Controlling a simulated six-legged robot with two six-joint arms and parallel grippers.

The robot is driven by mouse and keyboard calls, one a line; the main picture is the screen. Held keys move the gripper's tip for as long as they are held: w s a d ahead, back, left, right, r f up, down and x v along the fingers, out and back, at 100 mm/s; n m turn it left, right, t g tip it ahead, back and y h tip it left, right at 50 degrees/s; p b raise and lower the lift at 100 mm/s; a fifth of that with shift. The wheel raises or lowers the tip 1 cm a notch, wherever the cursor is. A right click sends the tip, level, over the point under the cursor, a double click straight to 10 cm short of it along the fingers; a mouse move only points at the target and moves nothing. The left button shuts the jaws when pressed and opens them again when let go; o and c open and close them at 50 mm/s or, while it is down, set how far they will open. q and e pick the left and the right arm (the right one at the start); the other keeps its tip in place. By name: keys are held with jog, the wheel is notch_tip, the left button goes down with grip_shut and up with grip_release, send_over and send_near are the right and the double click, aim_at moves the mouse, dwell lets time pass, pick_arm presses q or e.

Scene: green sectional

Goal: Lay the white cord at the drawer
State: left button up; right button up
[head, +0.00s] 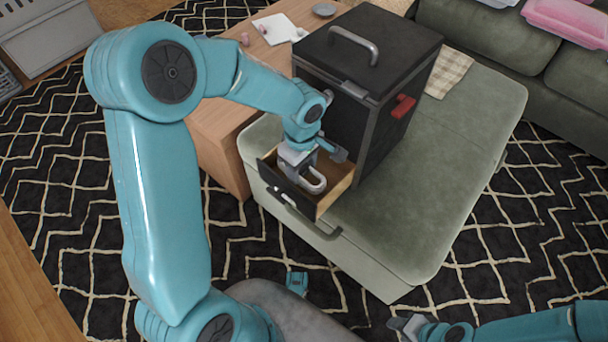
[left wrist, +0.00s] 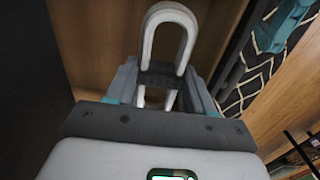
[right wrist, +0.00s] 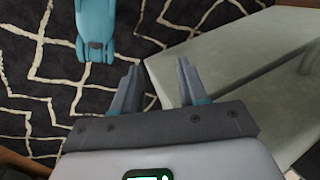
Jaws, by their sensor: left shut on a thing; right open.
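The white cord (head: 317,184) is a thick bent loop in the head view, low over the open drawer (head: 345,189) of a black cabinet (head: 357,85). My left gripper (head: 312,163) is shut on the cord, inside or just above the drawer. In the left wrist view the cord (left wrist: 168,14) shows as a U standing out beyond the left jaws (left wrist: 160,75), with wooden drawer surfaces behind. Whether the cord touches the drawer floor cannot be told. My right gripper (head: 405,325) is open and empty beside the ottoman; its jaws (right wrist: 157,80) are apart in the right wrist view.
The cabinet stands on a green ottoman (head: 440,190), with a red handle (head: 403,106) on its side. A wooden table (head: 215,130) stands behind-left, bearing papers and a dish (head: 323,9). A green sofa (head: 490,35) is at upper right. Patterned rug covers the floor.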

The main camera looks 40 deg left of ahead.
aim_at(304, 174)
pick_arm(q)
notch_tip(304, 174, down, 4)
jog(key=shift+w+r+b, duration=0.1)
jog(key=shift+r+b, duration=0.15)
jog(key=shift+b, duration=0.45)
jog(key=shift+w+f, duration=0.15)
jog(key=shift+w, duration=0.15)
jog(key=shift+f, duration=0.1)
jog(key=o, duration=1)
jog(key=shift+o, duration=0.2)
